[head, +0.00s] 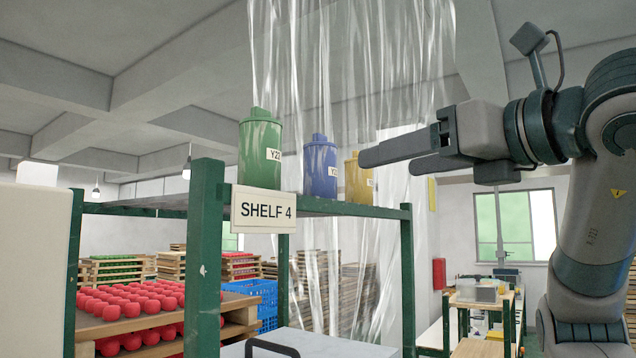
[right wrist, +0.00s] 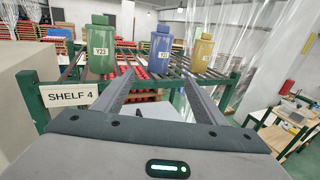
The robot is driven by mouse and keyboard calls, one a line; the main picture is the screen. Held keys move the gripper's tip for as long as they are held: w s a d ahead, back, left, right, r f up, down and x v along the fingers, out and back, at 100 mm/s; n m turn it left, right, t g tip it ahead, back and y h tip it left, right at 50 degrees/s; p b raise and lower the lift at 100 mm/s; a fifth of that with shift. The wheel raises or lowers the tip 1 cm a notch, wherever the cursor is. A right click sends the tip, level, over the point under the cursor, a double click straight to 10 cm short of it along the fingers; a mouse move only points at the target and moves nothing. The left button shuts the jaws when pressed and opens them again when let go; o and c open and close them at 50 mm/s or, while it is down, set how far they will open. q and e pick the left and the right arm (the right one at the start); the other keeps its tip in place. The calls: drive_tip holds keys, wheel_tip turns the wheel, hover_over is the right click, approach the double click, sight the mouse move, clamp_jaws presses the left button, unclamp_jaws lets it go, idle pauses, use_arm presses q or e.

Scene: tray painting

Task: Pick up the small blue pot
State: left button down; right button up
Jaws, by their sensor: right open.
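The small blue pot (head: 320,172) stands upright on the top of the shelf, between a larger green pot (head: 260,155) labelled Y23 and a yellow pot (head: 354,187). It also shows in the right wrist view (right wrist: 160,47), straight ahead between the fingers. My right gripper (head: 388,160) is open and empty, reaching in from the right at about the pots' height. My left gripper is out of view.
The green-framed shelf (head: 408,270) bears a "SHELF 4" sign (head: 262,204) at its front corner. Trays of red items (head: 135,300) stand at the lower left. The space in front of the shelf looks free.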

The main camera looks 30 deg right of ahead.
drive_tip(key=shift+w, duration=0.85)
drive_tip(key=p, duration=0.3)
approach(329, 179)
drive_tip(key=w+p, duration=0.2)
drive_tip(key=w, duration=0.3)
drive_tip(key=shift+d+r, duration=0.1)
drive_tip(key=shift+d, duration=0.05)
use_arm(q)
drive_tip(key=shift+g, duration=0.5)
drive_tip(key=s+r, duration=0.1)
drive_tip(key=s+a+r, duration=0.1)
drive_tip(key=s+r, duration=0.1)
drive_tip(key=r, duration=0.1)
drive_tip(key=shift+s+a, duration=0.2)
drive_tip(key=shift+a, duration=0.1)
use_arm(e)
drive_tip(key=shift+w, duration=0.35)
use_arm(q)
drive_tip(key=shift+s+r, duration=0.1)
use_arm(e)
drive_tip(key=shift+w+p, duration=0.4)
drive_tip(key=shift+p, duration=0.15)
drive_tip(key=w+p, duration=0.2)
drive_tip(key=w, duration=0.1)
drive_tip(key=shift+w+p, duration=0.3)
drive_tip(key=shift+w, duration=0.4)
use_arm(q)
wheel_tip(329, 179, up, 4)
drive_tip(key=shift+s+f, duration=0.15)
